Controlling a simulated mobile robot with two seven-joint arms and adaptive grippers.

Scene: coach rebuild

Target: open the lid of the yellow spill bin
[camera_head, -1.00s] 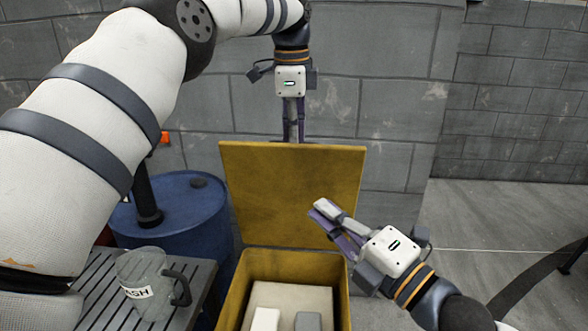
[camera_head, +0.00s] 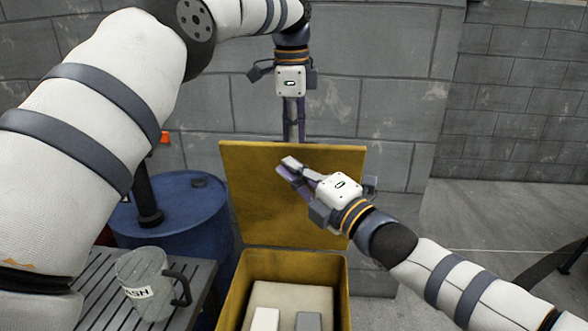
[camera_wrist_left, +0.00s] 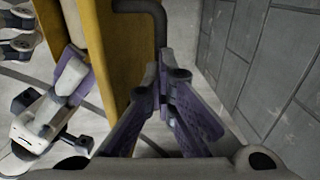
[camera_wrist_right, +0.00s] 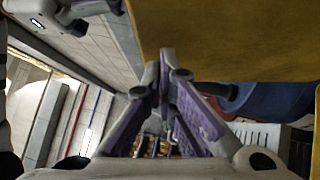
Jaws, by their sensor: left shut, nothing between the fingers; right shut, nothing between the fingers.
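The yellow spill bin (camera_head: 232,299) stands at the bottom middle of the head view. Its lid (camera_head: 265,215) is raised about upright at the back, and its inner face shows. The lid also shows in the left wrist view (camera_wrist_left: 108,50) and the right wrist view (camera_wrist_right: 240,40). My left gripper (camera_head: 294,138) is shut and empty, at the lid's top edge on the wall side. My right gripper (camera_head: 284,168) is shut and empty, in front of the lid's inner face; I cannot tell whether it touches.
A pale block (camera_head: 266,319) and a grey block (camera_head: 308,321) are in the bin. A blue drum (camera_head: 185,215) and a slatted table (camera_head: 97,288) with a clear jug (camera_head: 143,275) stand left. A grey block wall (camera_head: 395,90) is behind.

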